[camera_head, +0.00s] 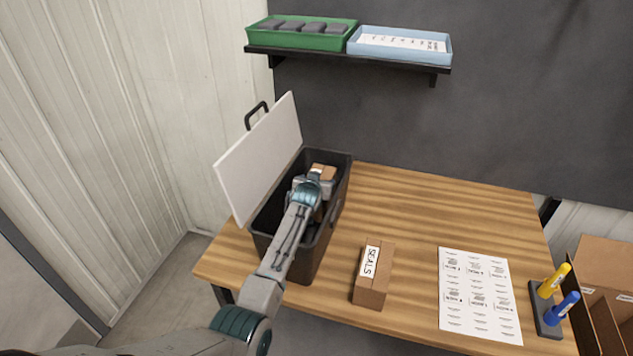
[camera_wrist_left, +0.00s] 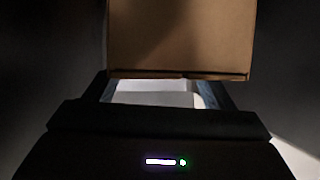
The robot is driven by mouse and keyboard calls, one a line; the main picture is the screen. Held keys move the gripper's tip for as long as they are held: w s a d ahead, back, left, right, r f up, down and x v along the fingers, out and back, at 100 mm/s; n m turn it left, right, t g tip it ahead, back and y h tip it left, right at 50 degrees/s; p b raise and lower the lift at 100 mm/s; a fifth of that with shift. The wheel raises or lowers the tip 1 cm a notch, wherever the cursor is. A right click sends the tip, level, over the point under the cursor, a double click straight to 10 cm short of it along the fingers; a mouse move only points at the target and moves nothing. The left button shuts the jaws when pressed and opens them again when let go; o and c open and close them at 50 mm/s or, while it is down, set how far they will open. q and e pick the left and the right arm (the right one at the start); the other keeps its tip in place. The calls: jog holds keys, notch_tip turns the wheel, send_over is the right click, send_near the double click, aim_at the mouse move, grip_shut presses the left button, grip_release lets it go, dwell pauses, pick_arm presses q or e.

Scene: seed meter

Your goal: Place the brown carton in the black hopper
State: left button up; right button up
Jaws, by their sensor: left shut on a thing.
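The black hopper (camera_head: 318,255) stands at the left of the wooden table with its white lid (camera_head: 262,160) tilted up and open. My left gripper (camera_head: 316,182) reaches into the hopper's opening and is shut on a brown carton (camera_head: 325,171). Most of this carton is hidden by the gripper in the head view. In the left wrist view, the brown carton (camera_wrist_left: 182,38) fills the top middle, between the fingers of the left gripper (camera_wrist_left: 160,92). I cannot tell whether it touches the hopper's floor. My right gripper is not in view.
A brown carton labelled SEALS (camera_head: 372,278) lies on the table (camera_head: 415,215) right of the hopper. A printed sheet (camera_head: 480,295) and a marker stand (camera_head: 545,312) are further right. A shelf (camera_head: 350,60) above holds a green tray (camera_head: 300,38) and a blue tray (camera_head: 400,52).

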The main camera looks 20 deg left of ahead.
pick_arm(q)
jog(key=shift+f, duration=0.2)
jog(key=o, duration=1.8)
jog(key=shift+s+f, duration=0.1)
jog(key=shift+f, duration=0.05)
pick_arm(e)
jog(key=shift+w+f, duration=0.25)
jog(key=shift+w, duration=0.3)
pick_arm(q)
jog(key=shift+f, duration=0.1)
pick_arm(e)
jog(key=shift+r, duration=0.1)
pick_arm(q)
jog(key=shift+r+p, duration=0.45)
jog(key=shift+r, duration=0.25)
jog(key=b+v, duration=0.2)
jog(key=v, duration=0.3)
jog(key=shift+s+r, duration=0.1)
jog(key=shift+s, duration=0.2)
jog(key=shift+b+v, duration=0.3)
jog(key=shift+v, duration=0.7)
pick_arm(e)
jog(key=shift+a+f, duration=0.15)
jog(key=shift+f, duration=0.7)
